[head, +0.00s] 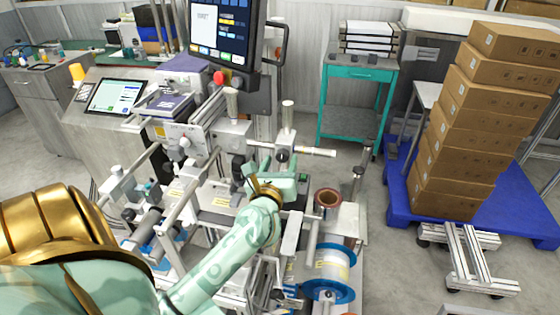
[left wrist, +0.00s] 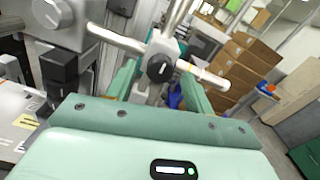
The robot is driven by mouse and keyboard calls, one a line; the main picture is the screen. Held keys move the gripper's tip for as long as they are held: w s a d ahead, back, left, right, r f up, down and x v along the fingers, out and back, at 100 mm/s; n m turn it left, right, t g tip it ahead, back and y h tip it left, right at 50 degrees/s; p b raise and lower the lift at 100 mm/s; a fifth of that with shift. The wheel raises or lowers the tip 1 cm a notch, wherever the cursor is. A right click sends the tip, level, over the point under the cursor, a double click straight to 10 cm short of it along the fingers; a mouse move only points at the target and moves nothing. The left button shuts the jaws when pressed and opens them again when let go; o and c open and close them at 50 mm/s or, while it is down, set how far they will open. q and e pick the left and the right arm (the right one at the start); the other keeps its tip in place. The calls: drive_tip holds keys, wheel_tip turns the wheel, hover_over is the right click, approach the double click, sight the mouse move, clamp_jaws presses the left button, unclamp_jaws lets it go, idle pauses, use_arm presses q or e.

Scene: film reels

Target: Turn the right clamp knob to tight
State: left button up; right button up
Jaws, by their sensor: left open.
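The right clamp knob is a round black knob (head: 282,156) on a pale clamp block where an upright post meets a horizontal rod. In the left wrist view the knob (left wrist: 160,69) faces me, with a small pale mark on it. My left gripper (head: 272,166) is open, its two green fingers pointing at the clamp. In the left wrist view the knob shows between the fingers (left wrist: 158,82), apart from both. I cannot tell how far the fingertips are from it. My right gripper is not in view.
The horizontal rod (head: 318,152) sticks out right of the clamp. A blue-flanged reel (head: 328,272) is at the lower right of the machine. Stacked cartons (head: 470,130) stand farther right.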

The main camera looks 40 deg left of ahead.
use_arm(q)
drive_tip(key=shift+w+a, duration=0.2)
drive_tip(key=shift+w, duration=0.05)
drive_tip(key=c, duration=1)
